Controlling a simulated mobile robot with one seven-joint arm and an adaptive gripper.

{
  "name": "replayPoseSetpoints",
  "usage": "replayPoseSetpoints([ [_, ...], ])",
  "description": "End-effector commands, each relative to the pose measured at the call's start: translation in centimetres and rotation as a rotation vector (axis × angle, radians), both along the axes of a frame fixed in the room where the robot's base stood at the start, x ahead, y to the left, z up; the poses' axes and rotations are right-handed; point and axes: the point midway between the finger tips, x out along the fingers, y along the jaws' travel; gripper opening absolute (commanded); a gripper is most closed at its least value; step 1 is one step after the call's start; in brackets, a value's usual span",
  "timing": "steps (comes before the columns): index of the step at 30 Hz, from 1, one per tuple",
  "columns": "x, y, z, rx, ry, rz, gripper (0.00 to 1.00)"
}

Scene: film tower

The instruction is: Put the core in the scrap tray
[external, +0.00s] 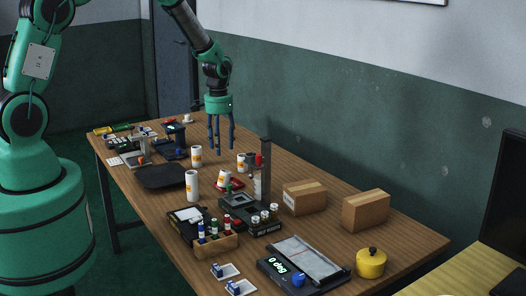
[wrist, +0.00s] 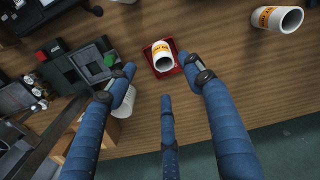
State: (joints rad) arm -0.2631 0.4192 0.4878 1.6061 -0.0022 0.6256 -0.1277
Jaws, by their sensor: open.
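A short white core with an orange label (wrist: 161,49) lies in a small red tray (wrist: 148,62), which I take as the scrap tray; its open end faces my gripper. In the external view the core (external: 224,177) leans in the red tray (external: 238,184) at mid-table. My gripper (external: 220,152) is open and empty, hanging above the table, apart from the core. Its blue fingers (wrist: 163,93) are spread in the wrist view, with the tray beyond the tips.
Other white rolls stand nearby, one (external: 192,185) in front and one (external: 196,156) farther back. A grey post device (external: 265,168) stands right of the tray. Cardboard boxes (external: 304,198) and a yellow pot (external: 371,263) are farther right.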

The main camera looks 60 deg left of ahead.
Motion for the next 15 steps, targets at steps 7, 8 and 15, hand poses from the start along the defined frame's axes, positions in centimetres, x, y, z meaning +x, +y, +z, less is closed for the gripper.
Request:
replayPoseSetpoints([
  [7,0.0,-0.2,0.7,0.001,-0.005,-0.004,0.52],
  [8,0.0,-0.3,1.0,0.002,-0.007,-0.005,0.52],
  [15,-0.5,-1.7,6.5,0.011,-0.042,-0.033,0.52],
])
